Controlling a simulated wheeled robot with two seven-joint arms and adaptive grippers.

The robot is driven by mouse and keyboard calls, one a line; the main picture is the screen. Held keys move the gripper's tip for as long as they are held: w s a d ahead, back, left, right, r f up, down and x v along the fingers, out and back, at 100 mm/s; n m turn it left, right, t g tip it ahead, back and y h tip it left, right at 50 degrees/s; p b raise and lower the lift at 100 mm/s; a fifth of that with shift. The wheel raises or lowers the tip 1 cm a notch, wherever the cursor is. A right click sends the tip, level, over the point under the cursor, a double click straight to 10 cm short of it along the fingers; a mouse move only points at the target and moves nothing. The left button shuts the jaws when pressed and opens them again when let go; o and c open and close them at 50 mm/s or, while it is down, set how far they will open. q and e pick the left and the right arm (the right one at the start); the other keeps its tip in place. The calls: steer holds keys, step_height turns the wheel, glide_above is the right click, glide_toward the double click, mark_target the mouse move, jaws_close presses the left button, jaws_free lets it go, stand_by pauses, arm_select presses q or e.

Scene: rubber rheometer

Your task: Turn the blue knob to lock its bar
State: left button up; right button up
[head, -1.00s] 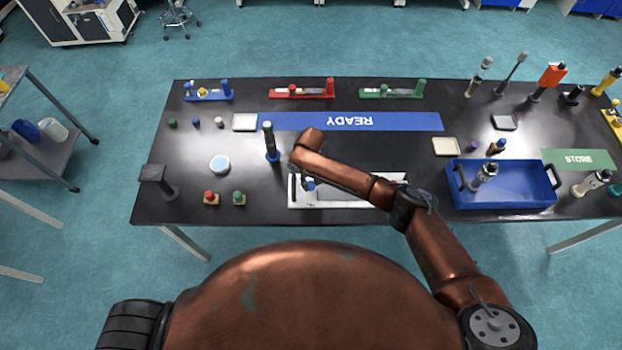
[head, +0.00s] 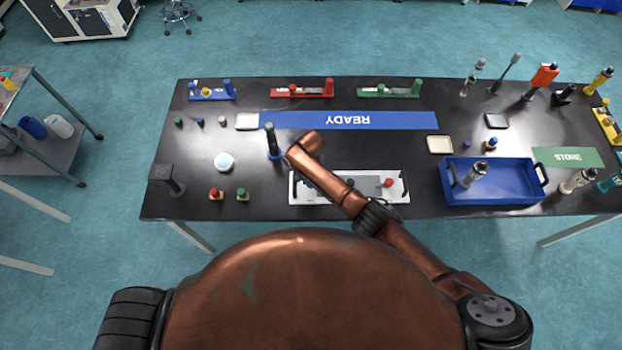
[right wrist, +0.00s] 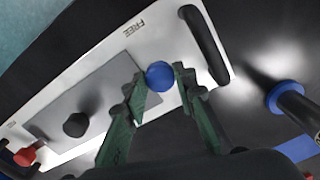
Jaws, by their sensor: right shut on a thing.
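The blue knob (right wrist: 159,76) sits near one end of a white plate (right wrist: 122,37), beside a black handle (right wrist: 205,45). My right gripper (right wrist: 161,74) is shut on the blue knob, one green finger on each side. In the head view my arm hides the knob. The plate (head: 397,198) lies at the table's front middle. A red knob (right wrist: 25,156) is at its other end and shows in the head view (head: 388,183). A grey panel with a dark knob (right wrist: 76,124) lies between. "FREE" is printed near both ends. I cannot make out the bar's position. My left gripper is not in view.
A dark upright tool with a blue base (head: 273,143) stands just left of my right arm. A blue tray (head: 510,197) is to the right. Red (head: 214,193) and green (head: 242,194) small pieces stand left of the plate. A blue READY strip (head: 405,120) lies behind.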

steer(key=shift+m, duration=0.6)
steer(key=o, duration=1.2)
steer(key=shift+c, duration=0.2)
step_height(320, 180, up, 12)
